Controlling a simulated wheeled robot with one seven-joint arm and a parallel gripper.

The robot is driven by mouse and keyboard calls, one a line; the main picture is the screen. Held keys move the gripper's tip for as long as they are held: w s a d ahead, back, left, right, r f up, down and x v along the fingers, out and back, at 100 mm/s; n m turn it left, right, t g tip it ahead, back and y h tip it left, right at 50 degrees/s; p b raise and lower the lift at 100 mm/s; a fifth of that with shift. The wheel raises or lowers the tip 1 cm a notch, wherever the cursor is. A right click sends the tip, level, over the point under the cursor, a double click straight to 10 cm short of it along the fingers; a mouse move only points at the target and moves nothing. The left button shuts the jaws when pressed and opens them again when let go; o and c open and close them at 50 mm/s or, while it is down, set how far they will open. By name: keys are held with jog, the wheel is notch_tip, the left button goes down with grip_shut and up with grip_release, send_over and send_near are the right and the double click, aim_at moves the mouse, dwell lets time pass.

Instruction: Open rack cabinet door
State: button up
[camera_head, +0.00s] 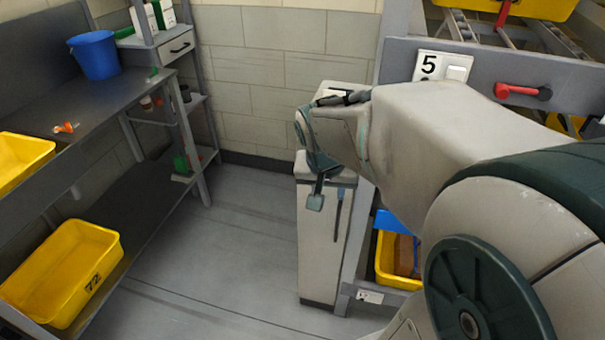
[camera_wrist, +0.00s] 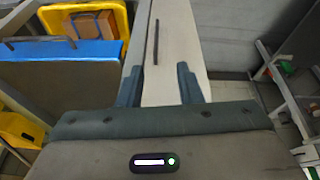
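A narrow white cabinet (camera_head: 318,245) stands beside the rack. A dark vertical bar handle (camera_head: 338,213) is on its face. In the wrist view the cabinet (camera_wrist: 178,60) is straight ahead, and the handle (camera_wrist: 156,42) lies beyond my fingertips, roughly between them. I see no open gap at the door, though my gripper covers part of the cabinet in the head view. My gripper (camera_head: 316,195) is in front of the upper cabinet. In the wrist view my gripper (camera_wrist: 158,80) has its fingers wide apart and holds nothing. The handle is apart from both fingers.
Right of the cabinet, the rack (camera_head: 395,70) holds a yellow bin (camera_head: 400,260) with a blue panel (camera_head: 395,222) and a brown item. A dark workbench (camera_head: 110,95) with a blue bucket (camera_head: 95,55) stands left, above another yellow bin (camera_head: 62,272). The floor between is clear.

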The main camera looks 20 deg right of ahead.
aim_at(338, 213)
jog(key=w+d+f+m+b, duration=0.1)
jog(key=w+d+f+b, duration=0.1)
jog(key=f, duration=0.5)
jog(key=w+d+f+m+b, duration=0.1)
jog(key=w+d+f+b, duration=0.2)
jog(key=f, duration=0.4)
jog(key=w+d+f+m+h+b, duration=0.1)
jog(key=w+d+f+b, duration=0.2)
jog(key=w+f, duration=0.2)
jog(key=shift+d+f, duration=0.2)
jog(key=shift+f, duration=1.2)
grip_shut()
